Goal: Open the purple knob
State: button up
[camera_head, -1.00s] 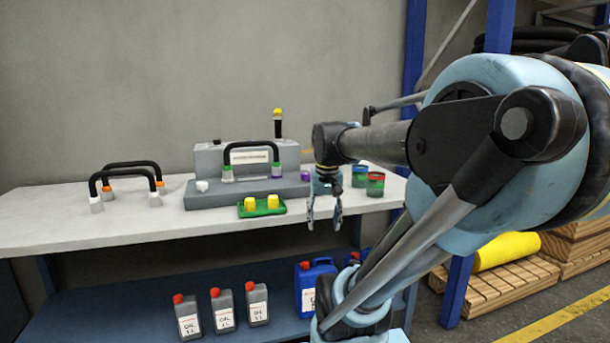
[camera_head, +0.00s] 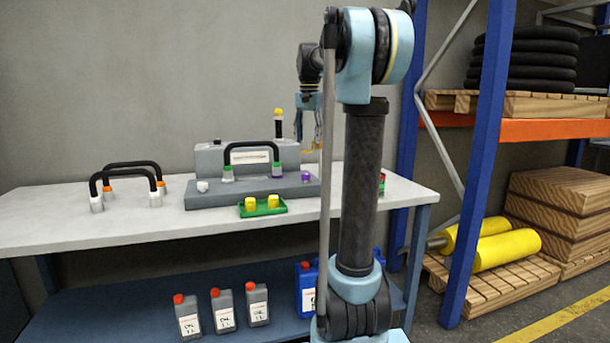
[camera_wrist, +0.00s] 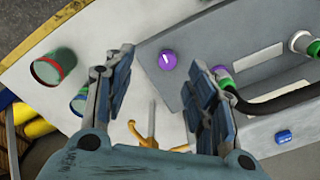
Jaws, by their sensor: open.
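The purple knob (camera_wrist: 168,59) sits on the grey machine base (camera_head: 255,190) and shows a pale line across its face in the wrist view. In the head view the small purple knob (camera_head: 306,177) is near the right end of the base. My gripper (camera_wrist: 163,62) is open and empty above it. The knob appears between the two fingers in the wrist view, apart from them. In the head view my gripper (camera_head: 309,122) is raised over the right part of the bench, partly hidden by my arm.
A black hose (camera_head: 251,146) with green and purple ends arches over the base. A green tray (camera_head: 262,209) with yellow pieces stands in front. A green and red cup (camera_wrist: 55,66) is beside the base. A yellow-topped lever (camera_head: 278,122) rises behind. Black hoses (camera_head: 125,175) lie left.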

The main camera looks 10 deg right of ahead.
jog(key=r+m, duration=0.1)
jog(key=r, duration=0.1)
send_over(306, 178)
jog(key=w, duration=0.2)
notch_tip(306, 178, down, 18)
jog(key=shift+d+r, duration=0.15)
jog(key=shift+r, duration=0.1)
jog(key=shift+c, duration=0.5)
jog(key=c, duration=1)
